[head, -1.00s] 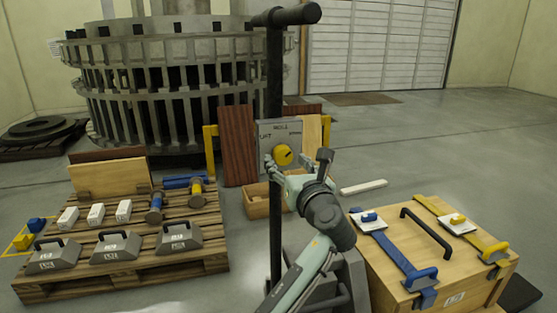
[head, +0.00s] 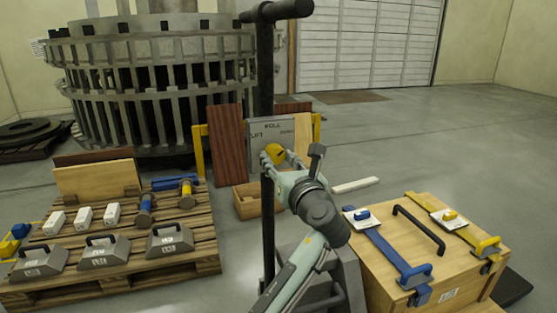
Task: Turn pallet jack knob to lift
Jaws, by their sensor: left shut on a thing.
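The yellow knob (head: 276,151) sits on a grey panel (head: 270,135) with lettering that includes "HOLD" and what looks like "LIFT" on the left. The panel stands by the black post of a T-shaped handle (head: 265,70). My left gripper (head: 272,155) is at the knob, its fingers shut on it, and they cover part of the knob. The knob's pointer direction is hard to make out behind the fingers. My right gripper is out of view.
A wooden pallet (head: 205,248) on the left holds grey handled weights (head: 101,250), white blocks and hammers. A wooden crate (head: 445,270) with blue and yellow latches stands at right. Open floor lies at the right back.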

